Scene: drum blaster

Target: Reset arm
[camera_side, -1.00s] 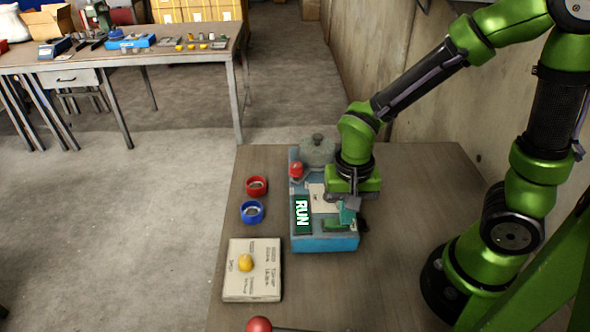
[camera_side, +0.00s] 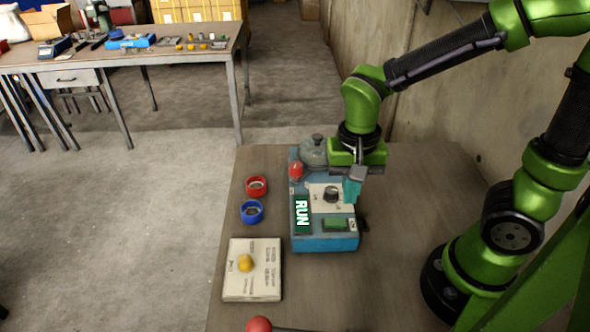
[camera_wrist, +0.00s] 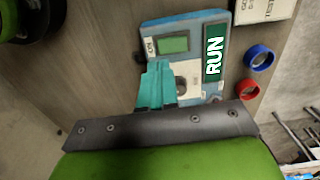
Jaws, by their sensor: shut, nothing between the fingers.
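My gripper (camera_side: 352,190) has teal fingers that are shut and empty. In the side view it hangs above the right part of the blue machine (camera_side: 325,244). The machine carries a dark knob (camera_side: 331,195), a red button or lamp (camera_side: 296,170), a grey lidded drum (camera_side: 314,152) and a green panel reading RUN (camera_side: 302,213). In the wrist view the shut fingers (camera_wrist: 157,72) cover part of the machine (camera_wrist: 185,23). The RUN panel (camera_wrist: 214,55) shows there beside the partly hidden knob.
A red ring (camera_side: 257,187) and a blue ring (camera_side: 252,212) lie left of the machine. A red ball (camera_side: 259,325) is at the near edge. The table's right side is clear.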

